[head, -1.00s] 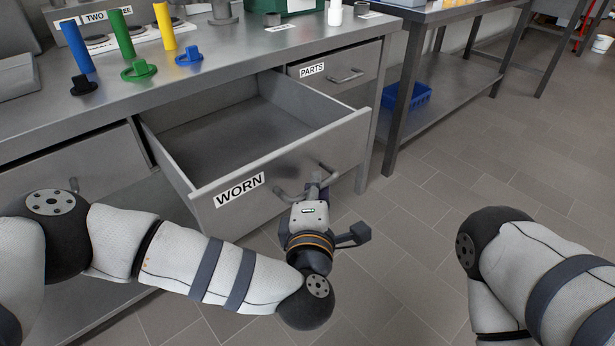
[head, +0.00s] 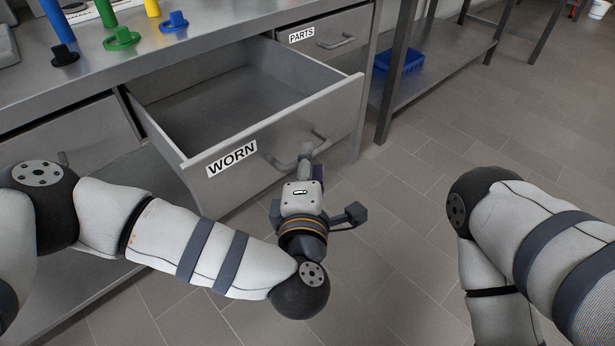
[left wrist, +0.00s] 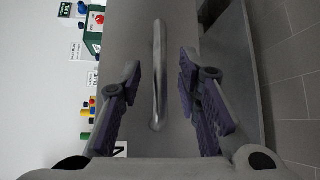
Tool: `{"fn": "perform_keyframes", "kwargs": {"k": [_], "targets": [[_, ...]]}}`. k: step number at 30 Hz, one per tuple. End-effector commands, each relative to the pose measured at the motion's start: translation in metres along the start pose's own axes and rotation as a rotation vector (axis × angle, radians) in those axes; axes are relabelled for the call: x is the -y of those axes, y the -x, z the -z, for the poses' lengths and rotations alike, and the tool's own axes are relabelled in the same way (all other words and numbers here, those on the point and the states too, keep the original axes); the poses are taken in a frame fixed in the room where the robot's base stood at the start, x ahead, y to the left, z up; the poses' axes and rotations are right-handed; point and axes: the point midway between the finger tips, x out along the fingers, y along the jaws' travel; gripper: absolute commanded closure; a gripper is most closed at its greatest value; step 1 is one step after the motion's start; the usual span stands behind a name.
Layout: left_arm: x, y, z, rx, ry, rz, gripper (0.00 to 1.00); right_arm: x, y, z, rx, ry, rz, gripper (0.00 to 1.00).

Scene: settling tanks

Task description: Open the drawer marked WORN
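The drawer marked WORN (head: 232,158) is pulled well out of the bench, and its inside looks empty. Its bar handle (head: 281,162) is on the front face, partly hidden by my left gripper. My left gripper (head: 306,153) is just in front of the handle. In the left wrist view its two fingers (left wrist: 160,62) are spread apart, with the handle (left wrist: 159,75) showing between them and not touched by either pad. My right gripper is out of view; only part of my right arm shows.
The PARTS drawer (head: 324,40) beside it is closed. Green ring-based (head: 121,39) and blue (head: 174,22) pieces and coloured posts stand on the bench top. A blue bin (head: 400,61) sits on a low shelf to the right. The floor (head: 420,200) in front is clear.

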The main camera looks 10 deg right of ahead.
Motion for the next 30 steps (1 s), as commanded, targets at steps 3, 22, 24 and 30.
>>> {"fn": "perform_keyframes", "kwargs": {"k": [3,22,24,30], "targets": [[0.001,0.034,-0.001,0.005,0.001,0.005,0.69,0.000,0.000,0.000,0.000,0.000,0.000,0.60],[0.000,0.090,-0.001,0.001,0.001,0.000,0.69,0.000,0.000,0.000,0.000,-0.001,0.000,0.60],[0.000,0.090,-0.001,0.001,0.001,0.000,0.69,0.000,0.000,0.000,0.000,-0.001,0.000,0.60],[0.035,0.115,-0.013,0.163,-0.192,0.139,0.69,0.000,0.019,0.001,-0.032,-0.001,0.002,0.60]]}}
